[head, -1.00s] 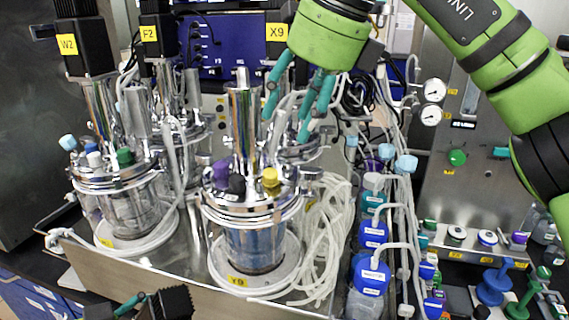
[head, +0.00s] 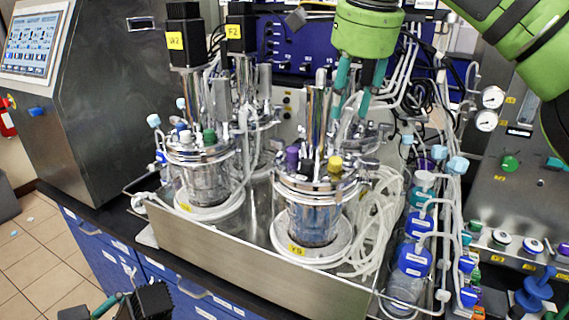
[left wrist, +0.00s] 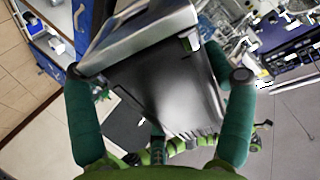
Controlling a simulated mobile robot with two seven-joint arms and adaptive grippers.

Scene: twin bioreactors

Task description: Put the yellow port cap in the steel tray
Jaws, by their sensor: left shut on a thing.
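The yellow port cap (head: 335,163) sits on the lid of the front right bioreactor (head: 312,205), beside a purple cap (head: 292,158). My right gripper (head: 351,108) points down above and behind this cap, apart from it; its fingers are spread and nothing shows between them. My left gripper (head: 118,303) is at the bottom left, partly cut off.
The bioreactors stand in a big steel basin (head: 250,265) on a blue-fronted bench (head: 120,262). Loose white tubing (head: 375,225) and blue-capped bottles (head: 413,260) crowd the right. Tall motor columns (head: 188,45) rise at the left. Tiled floor (head: 35,240) is open at left.

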